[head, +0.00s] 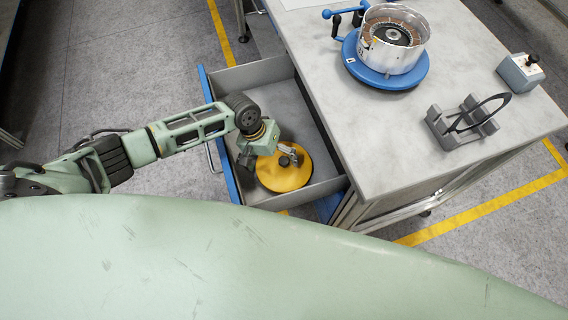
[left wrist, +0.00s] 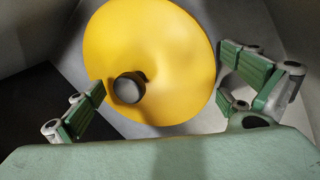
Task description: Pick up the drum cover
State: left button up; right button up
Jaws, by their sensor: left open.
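The drum cover (head: 283,174) is a round yellow disc with a dark knob (head: 283,161) at its centre. It lies in the open drawer, near the end closest to me. In the left wrist view the yellow drum cover (left wrist: 165,50) fills the upper middle, and its dark knob (left wrist: 129,88) shows between my fingers. My left gripper (head: 287,157) is over the cover. In the left wrist view its green-padded fingers (left wrist: 165,95) stand wide apart, one on each side of the knob, with nothing between them gripped. My right gripper is not in view.
The open drawer (head: 225,75) has grey walls and a blue front around the cover. The grey worktop (head: 375,130) beside it bears a metal drum on a blue base (head: 390,75), a dark stand with a ring (head: 465,125) and a small control box (head: 520,75).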

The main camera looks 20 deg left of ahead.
pick_arm(q)
jog(key=c, duration=1.2)
jog(key=shift+o, duration=0.2)
jog(key=shift+r, duration=0.1)
